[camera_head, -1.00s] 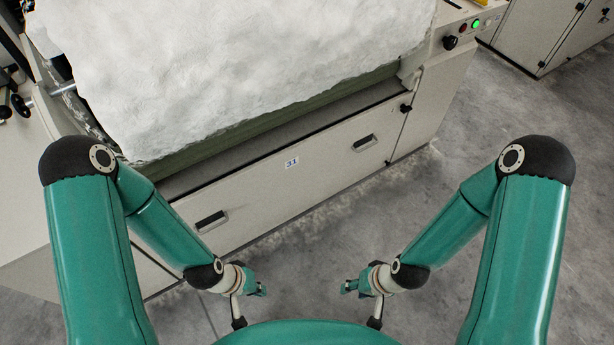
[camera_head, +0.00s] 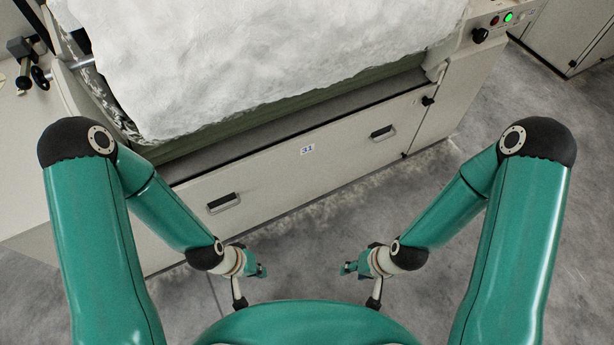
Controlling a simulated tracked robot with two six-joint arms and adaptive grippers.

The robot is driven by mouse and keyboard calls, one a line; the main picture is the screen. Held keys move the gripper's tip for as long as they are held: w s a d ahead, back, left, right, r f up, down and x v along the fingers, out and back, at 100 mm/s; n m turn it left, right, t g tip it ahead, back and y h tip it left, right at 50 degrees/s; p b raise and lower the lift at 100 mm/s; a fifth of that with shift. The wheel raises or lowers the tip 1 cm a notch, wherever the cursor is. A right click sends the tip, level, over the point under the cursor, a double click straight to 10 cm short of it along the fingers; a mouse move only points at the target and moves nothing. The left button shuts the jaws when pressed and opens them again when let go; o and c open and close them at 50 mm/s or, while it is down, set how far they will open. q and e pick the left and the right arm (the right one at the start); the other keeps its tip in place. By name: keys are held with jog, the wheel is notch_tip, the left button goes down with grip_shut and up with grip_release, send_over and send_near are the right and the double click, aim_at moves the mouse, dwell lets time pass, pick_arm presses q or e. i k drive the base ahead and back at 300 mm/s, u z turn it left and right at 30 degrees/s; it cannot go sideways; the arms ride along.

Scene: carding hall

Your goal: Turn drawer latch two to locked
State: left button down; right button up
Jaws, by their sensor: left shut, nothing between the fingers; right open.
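A pale drawer front (camera_head: 280,185) with the label 31 (camera_head: 307,149) runs along the lower side of the machine. It has two dark recessed pulls, the left pull (camera_head: 223,202) and the right pull (camera_head: 383,132). A small black knob (camera_head: 428,100) sits near the front's right end; I cannot tell whether it is latch two or which way it is set. My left gripper (camera_head: 260,270) is shut and empty, below the left pull in the picture. My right gripper (camera_head: 346,268) is open and empty. Both are apart from the drawer front.
White fibre (camera_head: 260,60) covers the machine top. A control panel (camera_head: 495,28) at upper right carries a black rotary knob (camera_head: 481,35) and a lit green lamp (camera_head: 508,17). A handwheel (camera_head: 40,78) is at upper left. Grey floor (camera_head: 450,200) is clear at right.

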aim_at(426, 102)
jog(key=u, duration=0.05)
jog(key=k, duration=0.7)
jog(key=z, duration=0.2)
jog(key=i, duration=0.75)
jog(key=z, duration=0.4)
jog(key=k, duration=1.15)
jog(key=z, duration=0.75)
jog(key=i, duration=1.6)
jog(key=u, duration=0.7)
